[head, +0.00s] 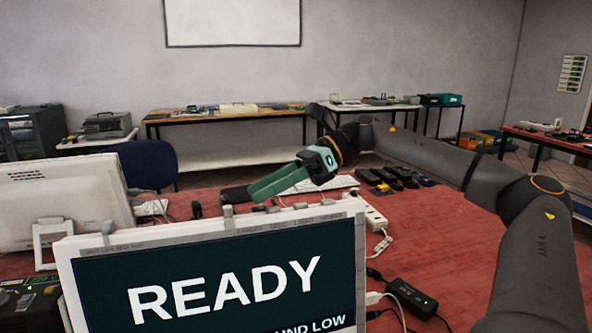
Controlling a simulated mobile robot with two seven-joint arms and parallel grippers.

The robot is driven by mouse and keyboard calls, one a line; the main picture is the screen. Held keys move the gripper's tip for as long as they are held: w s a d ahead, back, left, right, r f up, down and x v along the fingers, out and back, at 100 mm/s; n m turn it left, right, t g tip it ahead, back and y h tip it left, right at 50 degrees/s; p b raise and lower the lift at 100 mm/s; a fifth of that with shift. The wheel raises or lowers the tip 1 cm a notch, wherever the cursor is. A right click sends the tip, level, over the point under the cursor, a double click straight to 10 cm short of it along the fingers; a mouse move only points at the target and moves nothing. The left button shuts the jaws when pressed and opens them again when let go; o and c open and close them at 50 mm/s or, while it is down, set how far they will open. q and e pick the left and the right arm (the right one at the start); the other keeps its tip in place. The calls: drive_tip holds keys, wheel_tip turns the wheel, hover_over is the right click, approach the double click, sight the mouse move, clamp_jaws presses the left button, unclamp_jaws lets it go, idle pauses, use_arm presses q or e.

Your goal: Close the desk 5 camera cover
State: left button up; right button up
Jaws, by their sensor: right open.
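A white-framed monitor (220,276) stands close in front of me, its dark screen reading READY. Smaller grey tabs also show along that edge. My right gripper (254,193) has green fingers pointing left and down. It is open and looks empty, above and slightly right of the grey piece, seemingly apart from it. My left gripper is out of view.
The red table (440,235) holds a second white monitor (65,195) at left, a power strip (376,218), and a black box with cables (411,298) at right. Several dark devices (396,178) lie behind. A blue chair (147,164) stands beyond. The table's right middle is fairly clear.

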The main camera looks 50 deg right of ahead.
drive_tip(key=v, duration=0.7)
drive_tip(key=shift+s+d+r, duration=0.1)
drive_tip(key=shift+d, duration=0.1)
